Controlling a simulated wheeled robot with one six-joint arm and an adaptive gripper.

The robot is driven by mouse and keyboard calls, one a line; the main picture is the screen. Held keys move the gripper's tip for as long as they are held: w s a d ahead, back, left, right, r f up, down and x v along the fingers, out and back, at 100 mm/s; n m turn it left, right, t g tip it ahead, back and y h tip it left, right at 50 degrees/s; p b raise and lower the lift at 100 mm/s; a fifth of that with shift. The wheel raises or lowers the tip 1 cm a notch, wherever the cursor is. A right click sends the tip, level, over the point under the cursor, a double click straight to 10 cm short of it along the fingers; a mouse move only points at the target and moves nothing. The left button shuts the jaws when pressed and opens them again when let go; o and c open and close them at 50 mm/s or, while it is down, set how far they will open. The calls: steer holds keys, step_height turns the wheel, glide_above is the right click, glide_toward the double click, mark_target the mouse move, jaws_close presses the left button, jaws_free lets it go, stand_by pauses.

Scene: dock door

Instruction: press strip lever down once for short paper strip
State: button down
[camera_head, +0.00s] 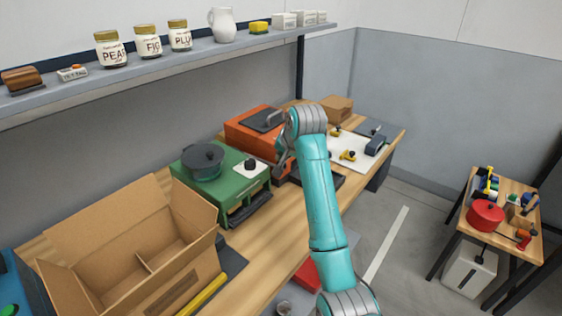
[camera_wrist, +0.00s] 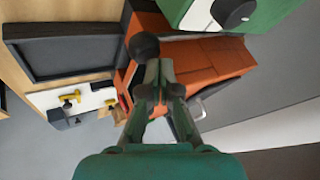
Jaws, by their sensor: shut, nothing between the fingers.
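The orange machine (camera_head: 254,128) stands on the bench, with a dark plate and a grey handle on top. It fills the middle of the wrist view (camera_wrist: 205,62). A black round knob (camera_wrist: 143,46), which looks like the lever's end, sits at the machine's edge, just beyond my fingertips. I cannot tell whether they touch it. My gripper (camera_wrist: 155,78) is shut and empty, beside the machine's front. In the head view my gripper (camera_head: 283,165) is small and partly hidden by my wrist. No paper strip can be made out.
An open cardboard box (camera_head: 150,240) is at the near left. A black tray (camera_wrist: 75,52) and a white board (camera_head: 345,150) with yellow-knobbed parts lie on the right. A shelf (camera_head: 150,70) runs above the bench.

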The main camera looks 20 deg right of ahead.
steer(key=shift+s+d+f, duration=0.15)
steer(key=shift+f, duration=1.05)
steer(key=shift+s+d+f, duration=0.1)
steer(key=shift+s+f, duration=0.05)
steer(key=shift+f, duration=1)
stand_by(2.6)
steer(key=shift+r, duration=0.1)
steer(key=shift+w+a+r, duration=0.1)
steer(key=shift+w+r, duration=0.05)
steer(key=shift+r, duration=0.85)
steer(key=shift+w+a+r, duration=0.1)
steer(key=shift+r, duration=0.95)
steer(key=shift+w+a+r, duration=0.1)
steer(key=shift+w+r, duration=0.05)
steer(key=shift+r, duration=0.85)
steer(key=shift+r, duration=0.1)
steer(key=shift+w+a+r, duration=0.15)
steer(key=shift+r, duration=1.05)
steer(key=shift+w+a+r, duration=0.1)
steer(key=shift+w+r, duration=0.05)
steer(key=shift+r, duration=1)
